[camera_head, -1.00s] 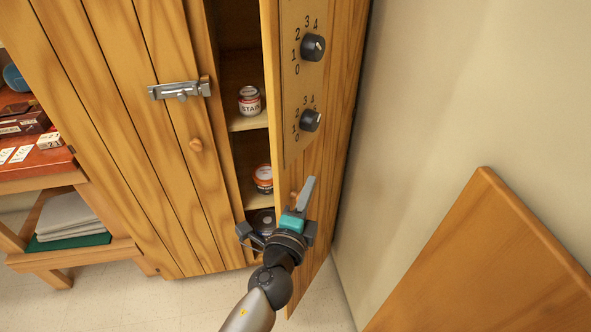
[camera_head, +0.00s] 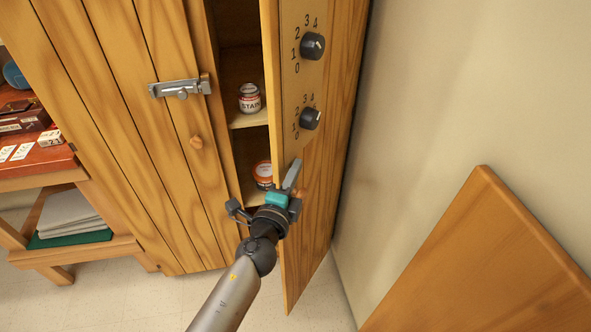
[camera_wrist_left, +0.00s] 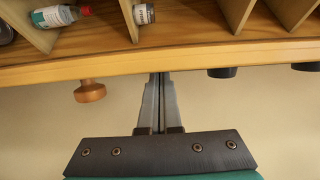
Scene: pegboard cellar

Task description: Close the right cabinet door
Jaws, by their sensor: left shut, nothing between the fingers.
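The right cabinet door (camera_head: 318,200) is wooden and stands ajar, with a dark gap between it and the closed left door (camera_head: 150,130). Two black dials (camera_head: 311,118) sit on a panel on its outer face. My left gripper (camera_head: 293,174) is shut and empty, its fingers at the right door, below the dials. In the left wrist view, the shut fingers (camera_wrist_left: 158,92) point at the door's edge (camera_wrist_left: 180,66), between the round wooden knob (camera_wrist_left: 89,91) and the dials (camera_wrist_left: 222,72). Whether they touch the door I cannot tell. My right gripper is out of view.
Shelves in the gap hold a stain jar (camera_head: 250,98) and an orange-lidded jar (camera_head: 263,172). A metal latch (camera_head: 180,88) is on the left door. A wooden panel (camera_head: 485,265) stands at lower right near the wall (camera_head: 450,90). A small table (camera_head: 75,250) is at left.

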